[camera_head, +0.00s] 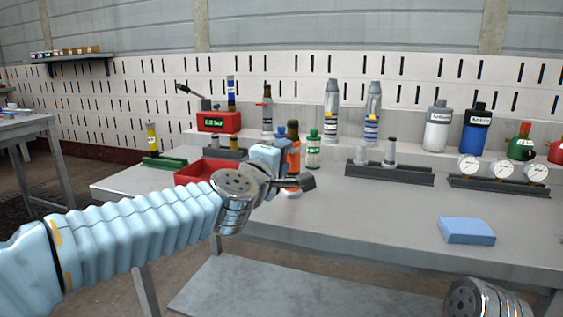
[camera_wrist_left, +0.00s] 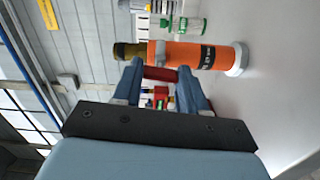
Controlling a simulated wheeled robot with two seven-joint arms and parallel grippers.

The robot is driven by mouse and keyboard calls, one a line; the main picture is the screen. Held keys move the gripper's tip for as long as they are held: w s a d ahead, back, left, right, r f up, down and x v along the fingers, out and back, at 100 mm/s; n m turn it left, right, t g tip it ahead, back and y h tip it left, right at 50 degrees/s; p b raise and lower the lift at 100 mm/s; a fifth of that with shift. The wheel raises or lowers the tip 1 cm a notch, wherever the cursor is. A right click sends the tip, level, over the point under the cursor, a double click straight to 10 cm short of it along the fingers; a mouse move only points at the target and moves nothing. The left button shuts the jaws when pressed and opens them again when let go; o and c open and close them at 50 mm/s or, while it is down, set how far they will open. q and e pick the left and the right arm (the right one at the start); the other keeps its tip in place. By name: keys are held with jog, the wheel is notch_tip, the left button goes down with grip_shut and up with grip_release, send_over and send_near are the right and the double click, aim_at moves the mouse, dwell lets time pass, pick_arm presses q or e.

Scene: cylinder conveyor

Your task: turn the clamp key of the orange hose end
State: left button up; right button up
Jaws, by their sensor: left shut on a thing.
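The orange hose end (camera_head: 294,158) stands upright on the bench, with a brown top and a white foot. It lies sideways across the left wrist view (camera_wrist_left: 180,55), with a dark band around it. My left gripper (camera_head: 281,150) is at its side in the head view and partly covers it. In the left wrist view the gripper's two fingers (camera_wrist_left: 160,72) reach to the hose end, one on each side of a dark red part, which I take to be the clamp key (camera_wrist_left: 160,74). The fingers are shut on it. My right gripper is out of view.
A red tray (camera_head: 185,177) is to the left of the hose end and a green-capped bottle (camera_head: 313,150) close on its right. Racks with grey-capped cylinders (camera_head: 390,152) and gauges (camera_head: 503,170) stand farther right. A blue block (camera_head: 466,230) lies at the front right. The front middle of the bench is clear.

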pick_arm(q)
jog(key=shift+f+n+b, duration=0.1)
jog(key=shift+n+b, duration=2.35)
jog(key=shift+n, duration=5.45)
jog(key=o, duration=1.1)
jog(key=shift+s, duration=0.1)
